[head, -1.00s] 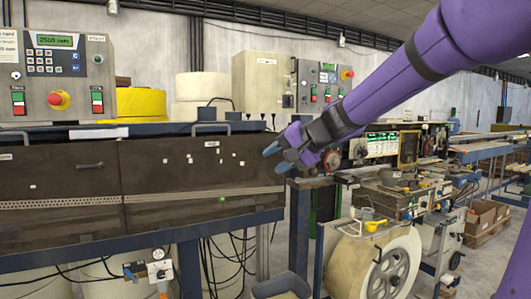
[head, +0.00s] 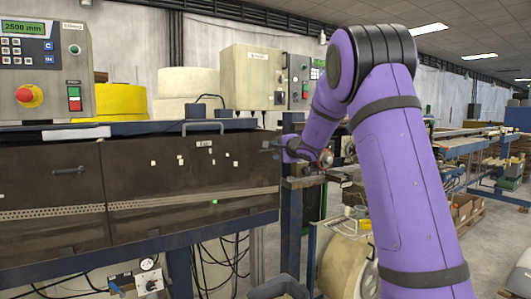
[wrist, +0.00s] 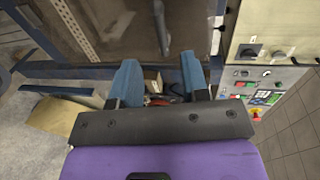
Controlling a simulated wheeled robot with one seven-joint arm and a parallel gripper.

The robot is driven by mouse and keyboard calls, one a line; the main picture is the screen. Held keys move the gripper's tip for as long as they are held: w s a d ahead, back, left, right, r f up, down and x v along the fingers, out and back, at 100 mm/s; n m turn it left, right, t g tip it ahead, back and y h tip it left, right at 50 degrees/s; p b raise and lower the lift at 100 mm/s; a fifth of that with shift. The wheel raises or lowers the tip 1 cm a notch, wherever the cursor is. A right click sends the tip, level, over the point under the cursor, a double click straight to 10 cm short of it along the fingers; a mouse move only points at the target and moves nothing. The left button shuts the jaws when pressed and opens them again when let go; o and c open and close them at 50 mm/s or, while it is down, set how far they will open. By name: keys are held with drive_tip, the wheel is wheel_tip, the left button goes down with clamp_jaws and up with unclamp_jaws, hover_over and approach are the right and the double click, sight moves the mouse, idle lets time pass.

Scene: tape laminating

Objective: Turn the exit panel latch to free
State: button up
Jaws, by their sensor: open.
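The dark brown exit panel (head: 190,180) hangs on the machine front in the head view, with a small label near its top. I cannot make out its latch for certain in the head view. In the wrist view a dark bar (wrist: 160,28) shows at the panel beyond my fingers; it may be the latch or a handle. My gripper (wrist: 158,67) is open with two blue fingers apart and nothing between them. In the head view my gripper (head: 290,150) is at the panel's right end, partly hidden by my purple arm. I cannot tell whether it touches anything.
A control box with a red button (head: 30,95) stands above the panels at left. Yellow (head: 121,101) and white rolls sit behind. A blue post (head: 292,225) stands just right of the exit panel. A large reel (head: 345,262) is lower right, partly behind my arm.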

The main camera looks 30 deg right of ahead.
sight(265, 151)
drive_tip(key=w, duration=0.2)
drive_tip(key=w+f, duration=0.1)
drive_tip(key=w, duration=0.5)
drive_tip(key=shift+w+a+f, duration=0.15)
drive_tip(key=shift+f, duration=0.2)
clamp_jaws()
